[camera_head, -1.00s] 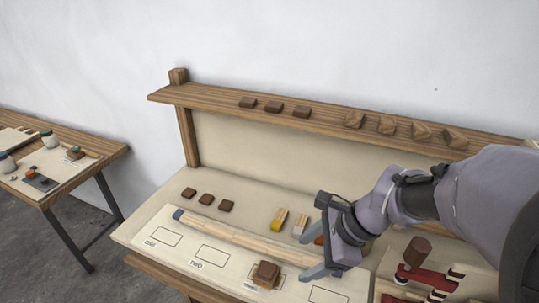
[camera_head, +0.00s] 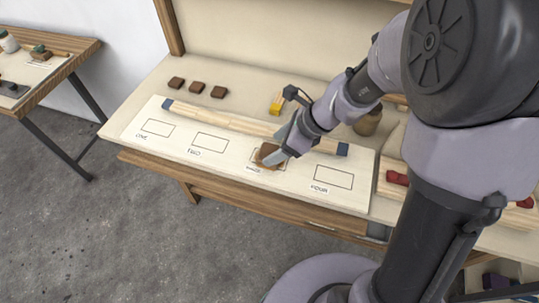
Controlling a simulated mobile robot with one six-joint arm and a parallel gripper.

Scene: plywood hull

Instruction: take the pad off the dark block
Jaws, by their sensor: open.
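A small brown piece (camera_head: 267,153) sits on the third outlined slot of the pale board (camera_head: 185,143), with a lighter wood edge showing under it. I cannot tell which layer is the pad and which is the dark block. My gripper (camera_head: 277,149) is open and reaches down from the upper right, with its fingertips at this stack. The fingers cover its right side, so I cannot tell whether they touch it. Several dark brown blocks (camera_head: 197,87) lie in a row behind the board, apart from the gripper.
A long pale wooden bar (camera_head: 225,119) with dark blue ends lies across the board behind the slots. A yellow-ended piece (camera_head: 276,103) lies behind it. Slots one, two and four (camera_head: 333,178) are empty. Red tools (camera_head: 397,178) lie at the right. A second table (camera_head: 60,62) stands at left.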

